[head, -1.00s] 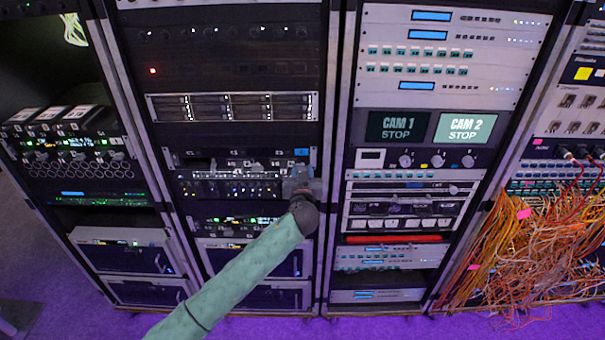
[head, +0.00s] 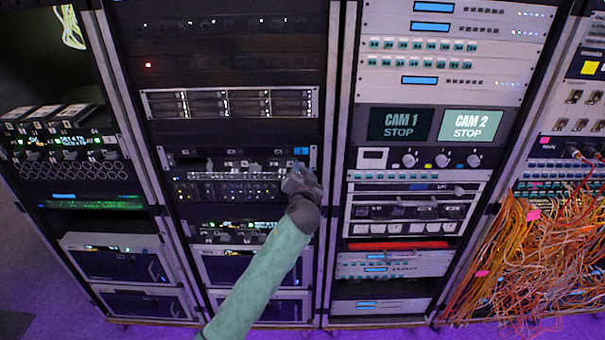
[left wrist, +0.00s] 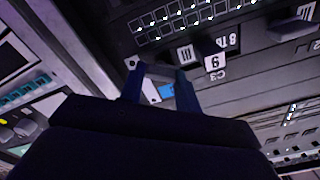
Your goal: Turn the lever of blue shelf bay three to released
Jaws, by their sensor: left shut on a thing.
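The blue-tagged shelf (head: 235,157) is a dark rack unit with a row of small levers and labels, and its blue tag (head: 301,151) is at the right end. My left gripper (head: 298,176) is at that right end, just below the tag. In the left wrist view its fingers (left wrist: 161,72) are shut on a small grey part at the shelf front, which looks like a lever. The blue tag (left wrist: 167,90) shows between the fingers. The hand hides most of the held part, and I cannot read its setting. My right gripper is not in view.
Another lever (head: 209,163) stands out at the left on the same shelf. A black and silver drive unit (head: 230,103) is above it. To the right are the rack with CAM screens (head: 471,126) and a tangle of orange cables (head: 515,250).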

